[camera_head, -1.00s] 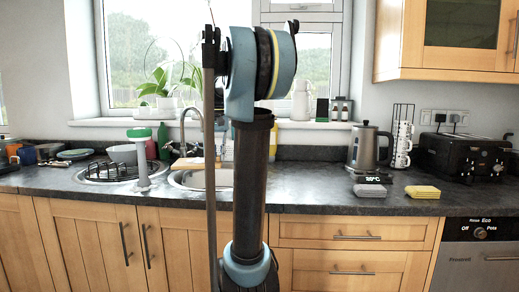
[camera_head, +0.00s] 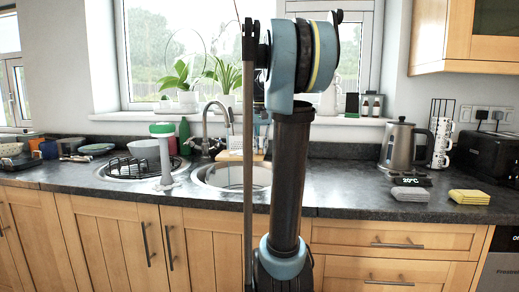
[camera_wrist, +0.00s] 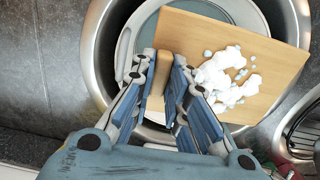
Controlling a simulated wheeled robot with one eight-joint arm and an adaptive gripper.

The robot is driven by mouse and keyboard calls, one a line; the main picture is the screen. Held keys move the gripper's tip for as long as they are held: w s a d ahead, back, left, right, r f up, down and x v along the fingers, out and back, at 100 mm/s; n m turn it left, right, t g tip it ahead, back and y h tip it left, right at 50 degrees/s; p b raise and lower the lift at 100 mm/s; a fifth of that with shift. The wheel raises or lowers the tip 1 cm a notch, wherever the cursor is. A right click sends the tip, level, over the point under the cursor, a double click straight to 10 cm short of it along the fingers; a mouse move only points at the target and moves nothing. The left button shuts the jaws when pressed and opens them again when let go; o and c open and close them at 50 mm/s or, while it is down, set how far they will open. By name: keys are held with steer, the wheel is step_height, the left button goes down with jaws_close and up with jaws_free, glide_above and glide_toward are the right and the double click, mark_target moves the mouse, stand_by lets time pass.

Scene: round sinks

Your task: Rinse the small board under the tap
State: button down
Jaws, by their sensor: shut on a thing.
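The small board (camera_wrist: 205,33) is a light wooden rectangle with white foam-like patches (camera_wrist: 225,75) on its face. In the wrist view it is over the round sink (camera_wrist: 100,48). My gripper (camera_wrist: 167,72) is shut on the board's left edge, with a finger on each side. The sink's rim also shows in the head view (camera_head: 205,182), partly behind my arm. The tap (camera_head: 218,108) is a curved metal spout behind that sink.
A second round sink (camera_head: 112,177) with a dark rack is at left. A white upright brush-like thing (camera_head: 163,160) stands between the sinks. A kettle (camera_head: 399,145), grey sponge (camera_head: 409,194) and yellow sponge (camera_head: 469,197) are at right. The counter between right sink and sponges is clear.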

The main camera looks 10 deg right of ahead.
steer(key=w+a+f, duration=0.1)
steer(key=w+a, duration=0.1)
steer(key=w, duration=0.4)
steer(key=w+a+f, duration=0.1)
steer(key=w+a, duration=0.1)
steer(key=w, duration=0.5)
steer(key=shift+f, duration=0.35)
stand_by(0.4)
steer(key=shift+a, duration=0.1)
steer(key=shift+w+d, duration=0.1)
steer(key=shift+d, duration=0.15)
stand_by(0.4)
steer(key=shift+w+d, duration=0.15)
steer(key=shift+d, duration=0.15)
steer(key=shift+s+d, duration=0.4)
steer(key=shift+s, duration=0.9)
steer(key=shift+s+d, duration=0.45)
steer(key=shift+s, duration=0.8)
steer(key=shift+s+d, duration=0.4)
steer(key=shift+s, duration=0.9)
